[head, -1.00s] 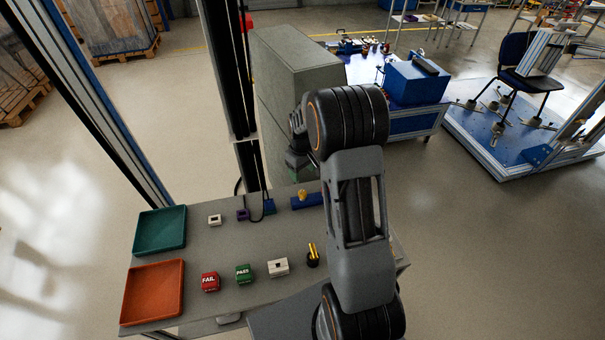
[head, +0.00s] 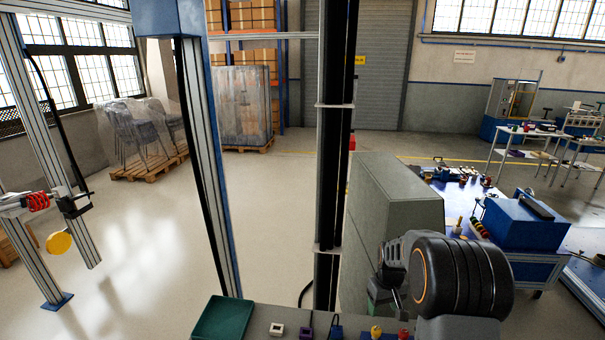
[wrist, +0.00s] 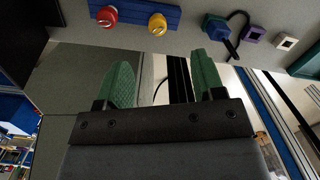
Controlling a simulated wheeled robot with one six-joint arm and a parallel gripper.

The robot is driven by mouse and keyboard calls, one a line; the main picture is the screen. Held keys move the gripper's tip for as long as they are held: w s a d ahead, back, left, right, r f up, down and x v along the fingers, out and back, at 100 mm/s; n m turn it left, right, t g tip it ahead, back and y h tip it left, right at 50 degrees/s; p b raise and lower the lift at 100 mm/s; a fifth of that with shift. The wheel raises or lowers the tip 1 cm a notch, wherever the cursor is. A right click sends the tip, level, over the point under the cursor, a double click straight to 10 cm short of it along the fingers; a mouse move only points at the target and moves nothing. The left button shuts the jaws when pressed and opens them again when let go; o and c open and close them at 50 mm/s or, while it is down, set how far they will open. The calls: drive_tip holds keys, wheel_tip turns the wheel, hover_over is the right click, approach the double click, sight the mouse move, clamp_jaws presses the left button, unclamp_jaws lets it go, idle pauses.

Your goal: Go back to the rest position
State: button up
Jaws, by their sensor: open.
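My gripper (wrist: 163,84) shows in the wrist view with its two green fingers apart and nothing between them. In the head view my arm is folded at the lower right, and the gripper (head: 378,300) is partly hidden beside the dark wrist joint. It hangs near the far edge of the grey bench, in front of the grey cabinet. In the wrist view a red knob (wrist: 107,16) and a yellow knob (wrist: 157,23) sit along a blue bar (wrist: 130,12), apart from the fingers.
A green tray (head: 223,318) lies on the bench at the bottom. A grey cabinet (head: 395,220) stands close behind my gripper. A dark post (head: 332,130) rises beside it. A blue workbench with a blue box (head: 520,222) is at right. Floor at left is open.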

drive_tip(key=s+a+r+m+t+b, duration=0.1)
drive_tip(key=s+a+r+t, duration=0.1)
drive_tip(key=s+a+r, duration=0.3)
drive_tip(key=s+a+r+m+t+b, duration=0.1)
drive_tip(key=s+a+r+t, duration=0.2)
drive_tip(key=s+r, duration=0.8)
drive_tip(key=shift+s+a, duration=0.9)
drive_tip(key=shift+s, duration=0.35)
drive_tip(key=shift+r, duration=0.1)
drive_tip(key=shift+c, duration=0.2)
